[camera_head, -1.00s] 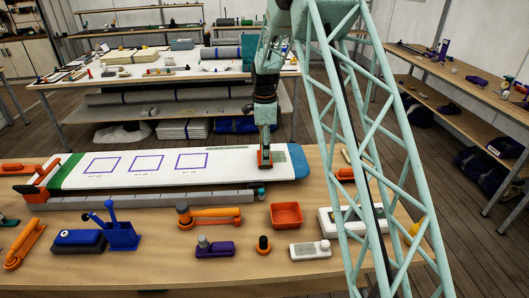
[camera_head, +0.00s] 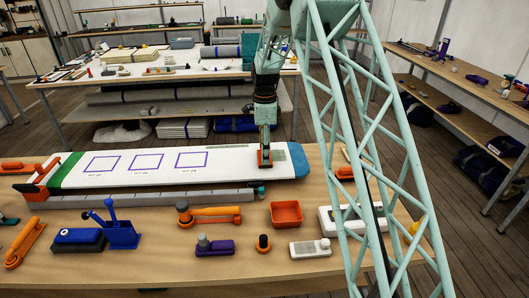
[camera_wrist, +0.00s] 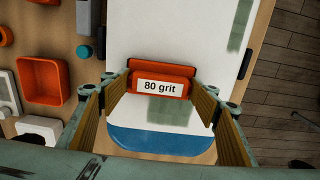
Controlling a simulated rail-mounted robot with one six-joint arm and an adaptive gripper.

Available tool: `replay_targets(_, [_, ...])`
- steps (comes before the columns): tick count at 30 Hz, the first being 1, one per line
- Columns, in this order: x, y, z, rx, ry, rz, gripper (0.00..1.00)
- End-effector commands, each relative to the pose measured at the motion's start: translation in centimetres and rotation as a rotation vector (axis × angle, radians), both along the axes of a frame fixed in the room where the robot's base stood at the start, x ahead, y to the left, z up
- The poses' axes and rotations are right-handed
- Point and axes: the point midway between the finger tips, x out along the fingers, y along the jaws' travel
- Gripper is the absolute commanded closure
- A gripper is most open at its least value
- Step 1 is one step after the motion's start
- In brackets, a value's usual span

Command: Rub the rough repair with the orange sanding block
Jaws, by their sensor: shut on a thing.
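The orange sanding block (camera_wrist: 160,86), labelled "80 grit", sits between the fingers of my gripper (camera_wrist: 160,94) in the wrist view. My gripper (camera_head: 264,152) is shut on the block (camera_head: 265,160) over the right part of the long white board (camera_head: 130,176) in the head view. A rough grey-green patch (camera_wrist: 174,113) shows beside the block, towards the board's blue end, and also in the head view (camera_head: 281,155). The block hides part of this area. I cannot tell whether the block's underside touches the board. Another green patch (camera_wrist: 240,24) lies near the board's far edge.
An orange clamp (camera_head: 42,180) stands at the board's left end, and a grey rail (camera_head: 150,198) runs along its front. An orange tray (camera_head: 286,214), a blue caddy (camera_head: 121,235), an orange-handled tool (camera_head: 212,214) and several small tools lie in front.

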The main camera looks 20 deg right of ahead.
Motion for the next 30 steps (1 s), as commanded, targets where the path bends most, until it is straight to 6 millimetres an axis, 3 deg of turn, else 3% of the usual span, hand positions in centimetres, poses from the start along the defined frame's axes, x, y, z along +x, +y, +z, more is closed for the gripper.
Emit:
replay_targets(14, [-0.1,-0.1,-0.1,0.000,0.001,0.000,0.53])
replay_targets(30, [-0.6,-2.2,-0.1,-0.001,0.001,-0.001,0.53])
